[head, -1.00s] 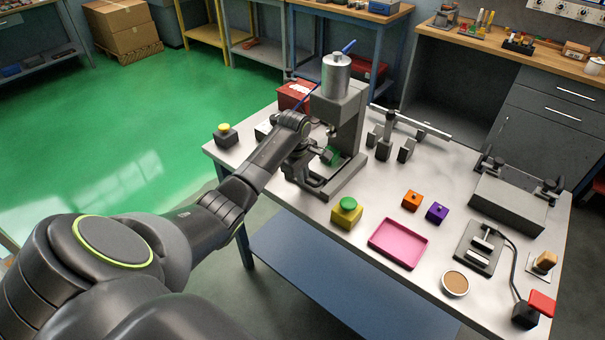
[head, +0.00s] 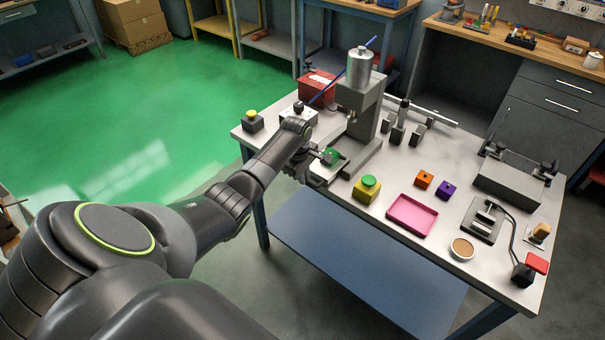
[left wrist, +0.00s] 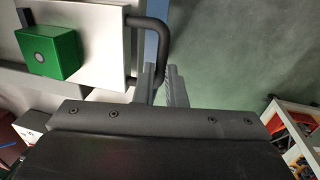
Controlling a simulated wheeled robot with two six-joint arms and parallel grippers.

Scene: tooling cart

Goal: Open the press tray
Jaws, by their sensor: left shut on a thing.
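The grey press (head: 360,105) stands on the table's far left part, with a silver cylinder and a long blue lever on top. Its tray, a pale plate, sticks out of the press front, carrying a green block (head: 330,156). In the left wrist view the tray (left wrist: 98,78), the green block (left wrist: 48,52) and the black bar handle (left wrist: 161,38) show close up. My left gripper (head: 308,168) is at the handle, in front of the press; its fingers (left wrist: 160,85) are shut on the handle. The right gripper is not in view.
A yellow-topped button box (head: 252,122) stands at the left corner. Open floor lies left of the table.

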